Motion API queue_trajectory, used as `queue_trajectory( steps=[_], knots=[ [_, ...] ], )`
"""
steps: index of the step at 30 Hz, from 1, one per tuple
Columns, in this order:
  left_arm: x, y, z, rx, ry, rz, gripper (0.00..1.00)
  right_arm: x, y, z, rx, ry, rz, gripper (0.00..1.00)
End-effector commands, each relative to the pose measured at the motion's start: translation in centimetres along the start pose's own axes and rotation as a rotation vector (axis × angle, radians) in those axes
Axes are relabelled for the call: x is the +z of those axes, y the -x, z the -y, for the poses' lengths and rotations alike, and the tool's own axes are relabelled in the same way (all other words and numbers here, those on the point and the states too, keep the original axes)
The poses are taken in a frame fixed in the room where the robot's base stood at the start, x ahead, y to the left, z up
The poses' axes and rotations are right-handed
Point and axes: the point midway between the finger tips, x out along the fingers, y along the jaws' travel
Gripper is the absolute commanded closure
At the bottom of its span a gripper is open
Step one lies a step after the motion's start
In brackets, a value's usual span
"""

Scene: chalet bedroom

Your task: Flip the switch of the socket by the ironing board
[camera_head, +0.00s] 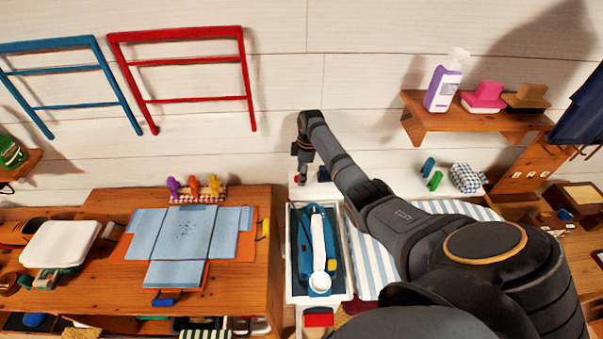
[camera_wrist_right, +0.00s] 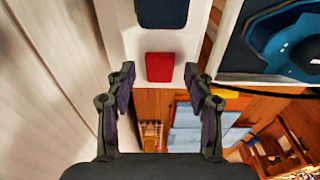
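The socket strip is a white panel (camera_wrist_right: 120,48) by the end of the ironing board, and in the head view it is mostly hidden behind my arm. It carries a red switch (camera_wrist_right: 160,67) and a dark rounded plate (camera_wrist_right: 162,12). A bit of red also shows in the head view below my gripper. My right gripper (camera_wrist_right: 158,78) is open, with one finger on each side of the red switch and nothing held. In the head view my right gripper (camera_head: 301,168) points down near the wall. I cannot tell whether the switch is up or down. My left gripper is out of view.
The striped ironing board (camera_head: 362,262) lies under my right arm. A white-rimmed tray (camera_head: 290,255) holds a blue and white iron (camera_head: 319,250). A dark cord (camera_wrist_right: 250,92) runs close to the right finger. A wooden table (camera_head: 262,285) with folded blue cloth (camera_head: 183,235) stands left.

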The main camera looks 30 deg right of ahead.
Motion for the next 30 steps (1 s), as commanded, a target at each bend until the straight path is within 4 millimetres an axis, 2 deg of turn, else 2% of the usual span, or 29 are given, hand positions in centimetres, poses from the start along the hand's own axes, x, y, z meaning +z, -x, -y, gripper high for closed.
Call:
queue_trajectory(
  steps=[5, 8, 11, 18, 21, 25, 30],
  knots=[
    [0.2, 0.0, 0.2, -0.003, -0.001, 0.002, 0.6, 0.0, 0.1, 0.0, 0.001, 0.0, -0.001, 0.47],
    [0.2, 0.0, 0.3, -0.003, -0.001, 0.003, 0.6, 0.0, 0.8, -0.1, 0.002, 0.0, -0.001, 0.47],
    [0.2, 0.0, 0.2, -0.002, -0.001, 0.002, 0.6, -0.1, 2.7, -0.1, 0.005, 0.0, -0.003, 0.47],
    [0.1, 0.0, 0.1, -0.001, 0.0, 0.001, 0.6, 0.0, 8.6, -0.1, 0.005, 0.0, -0.002, 0.47],
    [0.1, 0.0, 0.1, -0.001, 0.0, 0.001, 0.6, 0.0, 10.4, -0.1, 0.003, 0.001, -0.001, 0.47],
    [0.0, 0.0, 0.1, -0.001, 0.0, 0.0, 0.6, 0.0, 11.7, 0.0, 0.001, 0.0, -0.001, 0.47],
    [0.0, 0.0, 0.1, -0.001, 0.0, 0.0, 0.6, 0.0, 12.1, 0.0, 0.0, 0.0, -0.001, 0.47]
  ],
)
